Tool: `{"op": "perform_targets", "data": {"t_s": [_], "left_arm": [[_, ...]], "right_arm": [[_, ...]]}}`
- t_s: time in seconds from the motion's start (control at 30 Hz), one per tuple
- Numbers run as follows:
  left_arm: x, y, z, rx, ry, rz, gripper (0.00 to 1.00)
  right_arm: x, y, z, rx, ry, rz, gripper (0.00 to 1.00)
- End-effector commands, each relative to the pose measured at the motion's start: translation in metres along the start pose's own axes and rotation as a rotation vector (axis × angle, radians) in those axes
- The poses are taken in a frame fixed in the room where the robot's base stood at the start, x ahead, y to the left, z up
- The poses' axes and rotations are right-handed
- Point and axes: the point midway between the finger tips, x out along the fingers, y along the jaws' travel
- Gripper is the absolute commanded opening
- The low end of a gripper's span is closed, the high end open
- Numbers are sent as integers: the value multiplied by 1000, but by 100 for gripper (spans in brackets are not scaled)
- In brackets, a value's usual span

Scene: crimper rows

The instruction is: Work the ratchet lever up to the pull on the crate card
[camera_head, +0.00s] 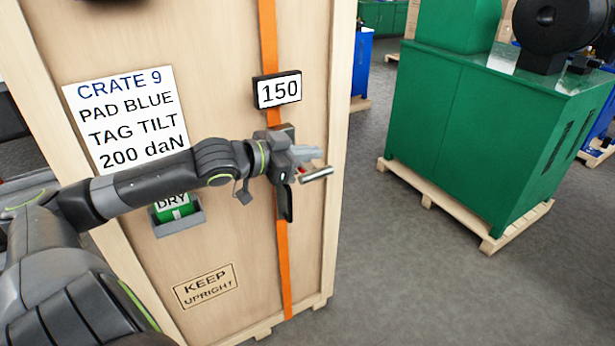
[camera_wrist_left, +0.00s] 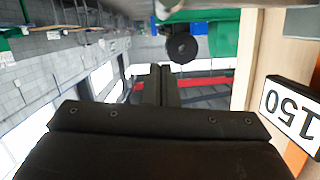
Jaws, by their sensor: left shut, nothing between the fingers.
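The crate card (camera_head: 125,115) reads "CRATE 9, PAD BLUE, TAG TILT, 200 daN". A black-framed readout (camera_head: 278,90) on the orange strap (camera_head: 283,265) shows 150; it also shows sideways in the left wrist view (camera_wrist_left: 292,112). The ratchet (camera_head: 286,205) sits on the strap below the readout, largely hidden by my left gripper. A silver bar (camera_head: 317,174), apparently the lever's grip, sticks out to the right. My left gripper (camera_head: 308,153) is shut and empty, just above the bar; I cannot tell whether they touch. Its closed fingers show in the wrist view (camera_wrist_left: 160,85). My right gripper is out of view.
The wooden crate (camera_head: 225,215) stands upright. A small grey holder (camera_head: 180,222) on its front contains a green "DRY" item (camera_head: 174,210), partly behind my left arm. A green cabinet (camera_head: 480,130) on a pallet (camera_head: 490,235) stands to the right, with open floor (camera_head: 390,280) between.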

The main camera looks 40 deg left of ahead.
Motion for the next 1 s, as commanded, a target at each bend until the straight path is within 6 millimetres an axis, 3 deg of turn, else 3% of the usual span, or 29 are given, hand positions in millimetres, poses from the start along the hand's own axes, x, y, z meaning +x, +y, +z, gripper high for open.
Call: {"op": "perform_targets", "data": {"t_s": [0.33, 1.0], "left_arm": [[10, 1, 35, -2, -1, 3, 0], [13, 2, 47, 33, -1, -5, 0]], "right_arm": [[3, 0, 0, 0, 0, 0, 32], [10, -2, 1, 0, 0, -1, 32]]}}
